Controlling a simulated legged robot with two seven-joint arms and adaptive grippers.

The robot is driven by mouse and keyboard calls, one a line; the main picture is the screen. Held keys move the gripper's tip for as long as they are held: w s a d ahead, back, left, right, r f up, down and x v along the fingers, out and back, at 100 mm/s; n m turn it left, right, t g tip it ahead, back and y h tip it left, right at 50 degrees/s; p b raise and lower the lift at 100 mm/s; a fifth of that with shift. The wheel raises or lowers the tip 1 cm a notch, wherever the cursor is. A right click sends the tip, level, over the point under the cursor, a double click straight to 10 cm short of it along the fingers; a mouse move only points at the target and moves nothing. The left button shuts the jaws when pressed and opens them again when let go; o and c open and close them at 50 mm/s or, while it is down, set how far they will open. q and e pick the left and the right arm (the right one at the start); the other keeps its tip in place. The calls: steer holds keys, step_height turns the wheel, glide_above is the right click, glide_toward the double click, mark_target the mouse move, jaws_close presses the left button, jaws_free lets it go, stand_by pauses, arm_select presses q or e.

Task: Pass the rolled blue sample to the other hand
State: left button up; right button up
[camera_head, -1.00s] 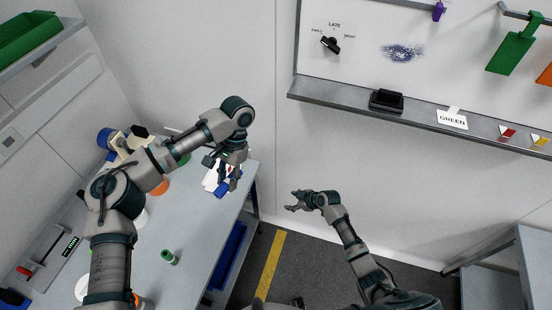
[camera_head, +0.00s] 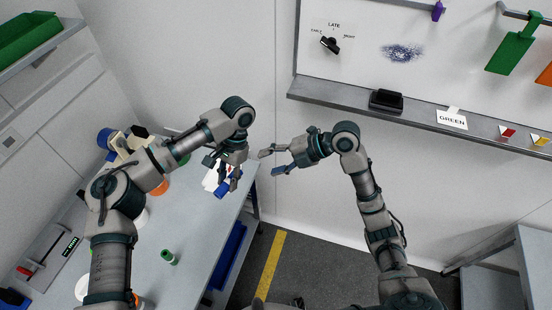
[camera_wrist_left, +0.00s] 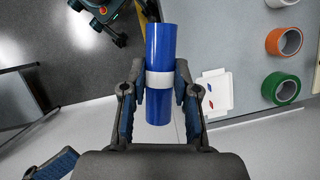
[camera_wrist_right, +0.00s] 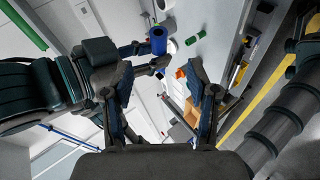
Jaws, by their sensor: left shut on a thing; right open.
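The rolled blue sample (camera_wrist_left: 161,45) is a blue cylinder with a white band round its middle. My left gripper (camera_wrist_left: 160,85) is shut on it around the band, and both ends stick out past the fingers. In the head view the sample (camera_head: 221,190) is partly hidden by the fingers of my left gripper (camera_head: 228,176), close to the table's right edge. My right gripper (camera_head: 271,162) is open and empty, just right of the left one, its fingers pointing left towards it. In the right wrist view the sample (camera_wrist_right: 159,42) shows beyond the open fingers, apart from them.
The grey table (camera_head: 195,238) on the left carries a small green roll (camera_head: 169,257), an orange roll (camera_head: 161,187) and other items. A whiteboard ledge (camera_head: 350,107) with a black block (camera_head: 386,101) runs along the back wall. The space between the grippers is clear.

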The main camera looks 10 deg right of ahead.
mark_target(241, 172)
steer(key=x, duration=1.1)
steer(key=shift+f, duration=0.1)
jaws_close()
arm_select(q)
steer(key=o, duration=1)
